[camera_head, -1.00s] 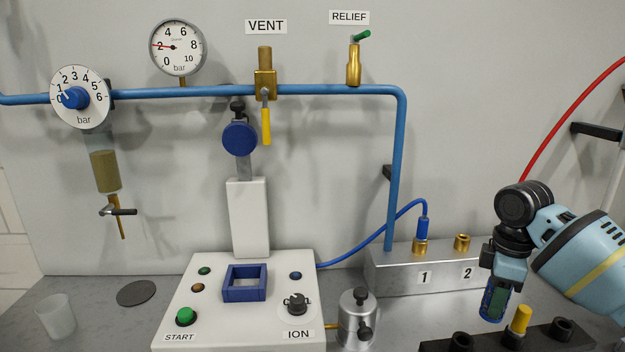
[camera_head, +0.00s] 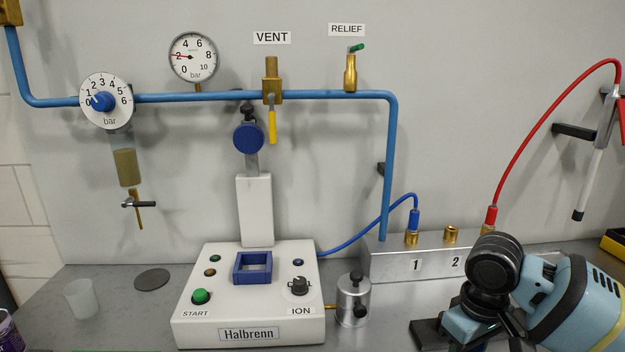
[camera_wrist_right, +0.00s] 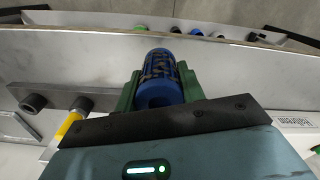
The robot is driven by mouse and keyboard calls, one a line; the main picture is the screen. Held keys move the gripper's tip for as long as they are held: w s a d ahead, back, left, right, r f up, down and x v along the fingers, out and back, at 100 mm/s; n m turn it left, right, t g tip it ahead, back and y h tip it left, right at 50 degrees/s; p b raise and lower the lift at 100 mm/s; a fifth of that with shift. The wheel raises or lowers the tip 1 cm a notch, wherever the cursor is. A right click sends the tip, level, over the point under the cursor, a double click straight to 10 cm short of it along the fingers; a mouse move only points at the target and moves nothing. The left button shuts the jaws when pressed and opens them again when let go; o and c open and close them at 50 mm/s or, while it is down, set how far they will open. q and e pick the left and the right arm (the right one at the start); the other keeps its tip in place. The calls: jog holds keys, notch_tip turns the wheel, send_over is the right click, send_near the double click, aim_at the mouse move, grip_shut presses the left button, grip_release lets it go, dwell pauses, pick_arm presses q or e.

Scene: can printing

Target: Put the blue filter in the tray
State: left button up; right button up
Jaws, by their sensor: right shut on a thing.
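The blue filter, a blue patterned cylinder (camera_wrist_right: 161,68), is between the green fingers of my right gripper (camera_wrist_right: 160,80) in the right wrist view. The gripper is shut on it, and the filter's round open end faces the camera. In the head view my right gripper is low at the right, and its fingers and the filter are out of sight. I cannot make out a tray for certain in either view. My left gripper is not in view.
A black rack (camera_head: 428,333) is beside my right wrist; it also shows with a yellow piece (camera_wrist_right: 70,125) in the right wrist view. The Halbrenn machine (camera_head: 212,325) with its blue square frame (camera_head: 253,281), a metal canister (camera_head: 353,310) and the numbered port block (camera_head: 375,262) stand left.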

jog(key=s+a+f+m, duration=0.2)
jog(key=s+a+m, duration=0.2)
jog(key=s, duration=0.5)
jog(key=shift+s+a+f+p, duration=0.15)
jog(key=shift+s+a+p, duration=0.05)
jog(key=shift+s+p, duration=0.1)
jog(key=shift+w, duration=0.1)
dwell(1.1)
